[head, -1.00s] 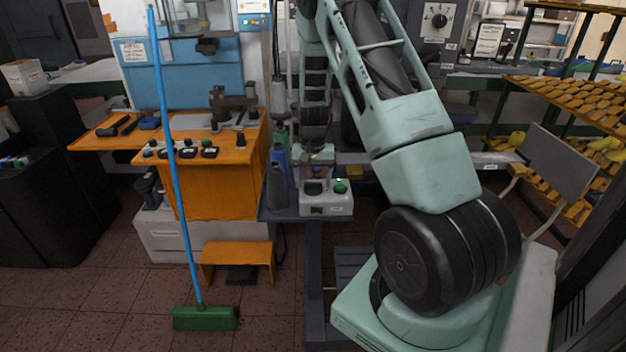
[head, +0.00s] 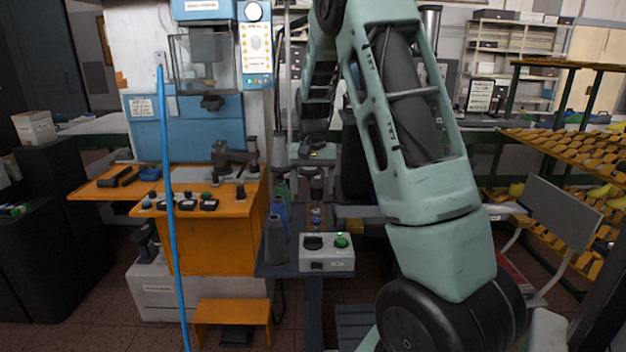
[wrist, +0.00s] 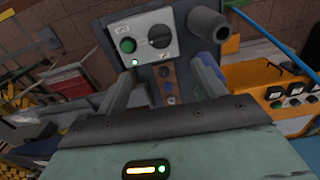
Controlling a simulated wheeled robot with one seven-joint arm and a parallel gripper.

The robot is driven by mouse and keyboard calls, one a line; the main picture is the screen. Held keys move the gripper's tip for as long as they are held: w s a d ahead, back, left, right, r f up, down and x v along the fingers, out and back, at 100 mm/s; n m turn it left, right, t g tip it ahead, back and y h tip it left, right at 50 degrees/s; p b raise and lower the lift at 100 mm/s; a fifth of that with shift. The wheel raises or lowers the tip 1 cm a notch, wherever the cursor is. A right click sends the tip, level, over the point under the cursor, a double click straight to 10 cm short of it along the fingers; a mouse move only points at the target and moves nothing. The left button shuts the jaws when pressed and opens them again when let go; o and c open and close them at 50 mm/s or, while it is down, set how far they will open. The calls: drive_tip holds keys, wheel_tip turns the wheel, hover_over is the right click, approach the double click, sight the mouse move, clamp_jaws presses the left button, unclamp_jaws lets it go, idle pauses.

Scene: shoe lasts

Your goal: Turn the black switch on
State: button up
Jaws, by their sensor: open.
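The black switch (head: 313,242) is a round dark knob on the top face of a light grey control box (head: 341,265). A green button (head: 341,240) sits to its right, with a small lit green lamp by it. In the wrist view the knob (wrist: 159,36) shows beside the green button (wrist: 127,45), near the top of the picture. My gripper (wrist: 168,84) is open, its two fingers apart with nothing held between them. In the head view my gripper (head: 317,160) is above and behind the box, apart from the knob.
A dark grey cone (head: 275,242) and a blue cone stand left of the box on the dark bench. A brown strip with several small coloured parts (wrist: 168,85) lies behind the box. An orange table (head: 220,240) with several knobs stands at left, behind a blue broom handle (head: 168,200).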

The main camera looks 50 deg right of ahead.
drive_tip(key=shift+r, duration=1.2)
drive_tip(key=s+a+n+y, duration=0.1)
drive_tip(key=a+n, duration=0.3)
drive_tip(key=a, duration=1.1)
drive_tip(key=s+a+n, duration=0.2)
drive_tip(key=a+n, duration=0.2)
drive_tip(key=a, duration=1.1)
drive_tip(key=s+a+f+n, duration=0.1)
drive_tip(key=s+a+n, duration=0.4)
drive_tip(key=s, duration=0.5)
drive_tip(key=s+a+f+n, duration=0.1)
drive_tip(key=s+a+n, duration=0.3)
drive_tip(key=s+a, duration=0.5)
drive_tip(key=shift+s+a+f+n, duration=0.3)
drive_tip(key=shift+s+f+n, duration=0.1)
drive_tip(key=shift+s, duration=0.2)
